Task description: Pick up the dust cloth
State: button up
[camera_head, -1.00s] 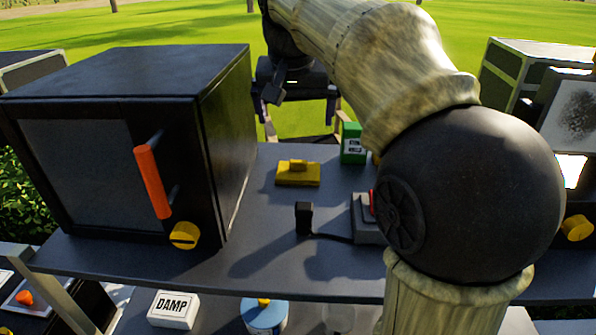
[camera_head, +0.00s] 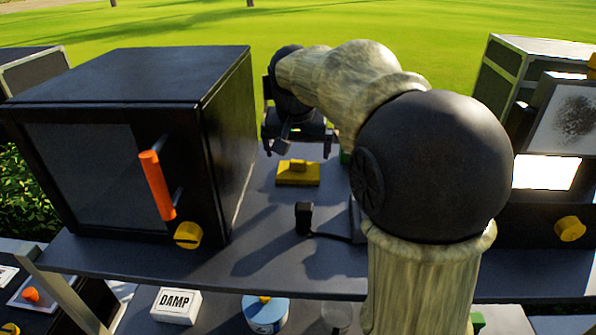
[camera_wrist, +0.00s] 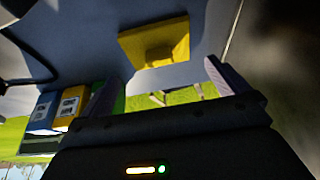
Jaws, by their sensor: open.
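A flat yellow piece with a small raised tab, which looks like the dust cloth (camera_head: 298,179), lies on the grey upper shelf, right of the black cabinet. It also shows in the wrist view (camera_wrist: 135,45), beyond the fingertips and apart from them. My gripper (camera_head: 298,147) is open and empty, above and slightly behind the cloth in the head view. In the wrist view, my two fingers (camera_wrist: 165,88) stand wide apart with nothing between them touching.
The black cabinet (camera_head: 110,85) with an orange handle (camera_head: 157,185) stands close on the left. A small black upright piece (camera_head: 303,217) with a cable is in front of the cloth. Blue (camera_wrist: 41,112) and yellow (camera_wrist: 70,107) boxes stand by my left finger in the wrist view.

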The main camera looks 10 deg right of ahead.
aim_at(298, 161)
jog(key=shift+p+x, duration=1.1)
jog(key=shift+x, duration=1.6)
jog(key=shift+c, duration=0.4)
jog(key=shift+r, duration=0.1)
jog(key=c, duration=0.6)
